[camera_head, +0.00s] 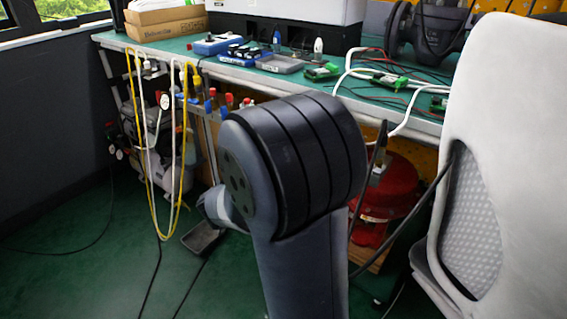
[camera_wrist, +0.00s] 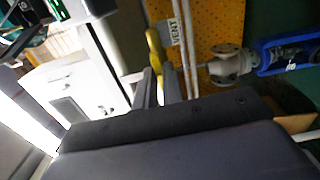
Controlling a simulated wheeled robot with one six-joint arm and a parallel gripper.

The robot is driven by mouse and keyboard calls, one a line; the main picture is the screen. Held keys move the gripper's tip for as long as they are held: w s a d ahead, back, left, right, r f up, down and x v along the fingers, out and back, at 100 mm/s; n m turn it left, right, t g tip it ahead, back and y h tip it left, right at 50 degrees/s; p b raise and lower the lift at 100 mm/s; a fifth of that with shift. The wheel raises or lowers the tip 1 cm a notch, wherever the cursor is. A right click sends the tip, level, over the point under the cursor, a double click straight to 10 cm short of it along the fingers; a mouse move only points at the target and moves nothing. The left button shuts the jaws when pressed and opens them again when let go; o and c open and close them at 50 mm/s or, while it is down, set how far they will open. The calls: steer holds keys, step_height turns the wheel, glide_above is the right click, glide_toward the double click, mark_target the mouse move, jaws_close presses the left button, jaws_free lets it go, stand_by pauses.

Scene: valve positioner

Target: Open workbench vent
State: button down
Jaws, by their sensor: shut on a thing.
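In the wrist view, a yellow lever handle (camera_wrist: 154,44) runs down between the two grey fingers of my gripper (camera_wrist: 159,74). My gripper is shut on this handle near its lower end. A pale tag reading VENT (camera_wrist: 174,33) hangs just right of the handle, by thin pale pipes (camera_wrist: 189,60). The body of the vent valve is hidden behind the fingers and the wrist. In the head view my own arm blocks the middle, and I cannot make out the handle there.
The green-topped workbench (camera_head: 170,47) carries small devices and green circuit boards (camera_head: 322,71). A grey chair (camera_head: 510,120) stands close on the right. Yellow and white hoses (camera_head: 142,150) hang at left. A grey flanged valve (camera_wrist: 232,65) with a blue part (camera_wrist: 285,52) lies right of the handle.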

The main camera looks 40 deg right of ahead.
steer(key=shift+m, duration=0.4)
steer(key=c, duration=1.5)
jaws_free()
steer(key=shift+a, duration=0.1)
steer(key=p+v, duration=0.2)
steer(key=v, duration=0.8)
steer(key=shift+s+a, duration=0.2)
steer(key=shift+a, duration=0.05)
steer(key=shift+d, duration=0.1)
